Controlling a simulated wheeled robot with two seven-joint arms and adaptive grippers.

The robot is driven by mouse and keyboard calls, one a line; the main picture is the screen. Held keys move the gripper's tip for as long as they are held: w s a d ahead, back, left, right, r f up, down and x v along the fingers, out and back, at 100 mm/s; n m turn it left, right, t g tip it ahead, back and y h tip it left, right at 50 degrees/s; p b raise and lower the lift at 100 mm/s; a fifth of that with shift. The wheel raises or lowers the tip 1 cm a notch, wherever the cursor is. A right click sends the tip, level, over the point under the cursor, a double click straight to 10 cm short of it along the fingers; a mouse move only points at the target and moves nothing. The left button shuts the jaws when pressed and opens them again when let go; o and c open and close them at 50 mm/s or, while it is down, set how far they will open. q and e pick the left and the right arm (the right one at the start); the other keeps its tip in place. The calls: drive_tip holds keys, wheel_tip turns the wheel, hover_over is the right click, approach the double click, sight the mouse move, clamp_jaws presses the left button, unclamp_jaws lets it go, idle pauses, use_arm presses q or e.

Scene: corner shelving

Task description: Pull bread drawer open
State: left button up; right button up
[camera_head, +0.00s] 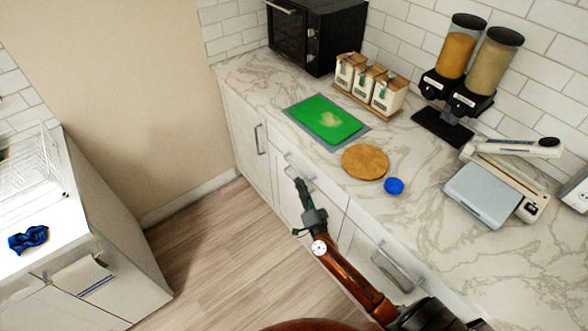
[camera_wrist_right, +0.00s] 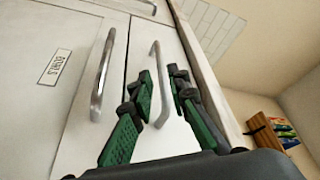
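A white drawer front (camera_head: 326,203) sits just under the marble countertop, with a silver bar handle (camera_head: 300,172). No label reading bread is legible, so I cannot confirm which drawer is the bread one. My right gripper (camera_head: 301,186) is at this handle in the head view. In the right wrist view the right gripper (camera_wrist_right: 161,75) is open, its green-padded fingers apart. The handle (camera_wrist_right: 157,60) appears between them, and I cannot tell whether they touch it. The drawer looks closed. My left gripper is not in view.
Another handle (camera_wrist_right: 104,75) is beside a BOWLS label (camera_wrist_right: 54,67) in the wrist view. On the countertop (camera_head: 260,80) are a green cutting board (camera_head: 325,119), a round wooden board (camera_head: 365,161) and a blue item (camera_head: 394,186). The wooden floor (camera_head: 200,245) is clear.

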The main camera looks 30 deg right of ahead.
sight(295, 167)
drive_tip(key=shift+b+x, duration=0.45)
drive_tip(key=shift+x, duration=3.5)
drive_tip(key=shift+d, duration=0.15)
drive_tip(key=shift+c, duration=0.7)
drive_tip(key=shift+s, duration=0.1)
clamp_jaws()
